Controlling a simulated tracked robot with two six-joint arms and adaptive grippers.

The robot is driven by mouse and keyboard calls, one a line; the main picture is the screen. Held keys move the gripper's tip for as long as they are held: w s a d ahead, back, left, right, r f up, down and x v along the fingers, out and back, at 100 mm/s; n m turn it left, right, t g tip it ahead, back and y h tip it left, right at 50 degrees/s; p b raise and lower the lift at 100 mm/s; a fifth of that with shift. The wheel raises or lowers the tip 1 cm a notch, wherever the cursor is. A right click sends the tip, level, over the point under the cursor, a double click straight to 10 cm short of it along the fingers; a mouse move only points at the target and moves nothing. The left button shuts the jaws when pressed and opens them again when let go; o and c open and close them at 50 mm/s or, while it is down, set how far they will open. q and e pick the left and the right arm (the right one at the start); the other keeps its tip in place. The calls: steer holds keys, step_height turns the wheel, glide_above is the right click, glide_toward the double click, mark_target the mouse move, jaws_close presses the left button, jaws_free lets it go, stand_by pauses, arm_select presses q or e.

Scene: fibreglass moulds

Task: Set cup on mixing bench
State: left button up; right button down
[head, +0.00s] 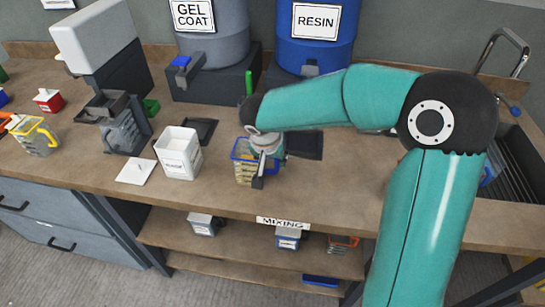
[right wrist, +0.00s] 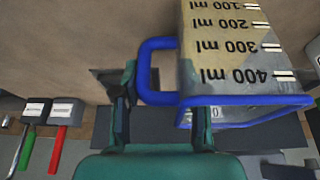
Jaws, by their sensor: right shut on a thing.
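The cup (head: 243,172) is a see-through measuring cup with a blue rim and blue handle, over the mixing bench (head: 330,192) near its front edge, above the MIXING label (head: 283,223). My right gripper (head: 261,166) is shut on it, at the handle side. In the right wrist view the cup (right wrist: 235,50) shows ml marks, upside down, and its blue handle (right wrist: 150,75) lies by the fingers of my right gripper (right wrist: 162,115). I cannot tell whether its base touches the bench. My left gripper is not in view.
A white tub (head: 178,155) and a white square (head: 135,172) are left of the cup. Behind stand the gel coat drum (head: 215,45) and blue resin drum (head: 300,55). A yellow-handled cup (head: 38,138) is far left. Bench right of the cup is clear.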

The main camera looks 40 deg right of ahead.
steer(key=c, duration=0.6)
jaws_free()
steer(key=shift+c, duration=0.2)
steer(key=shift+r, duration=0.1)
steer(key=v, duration=1.2)
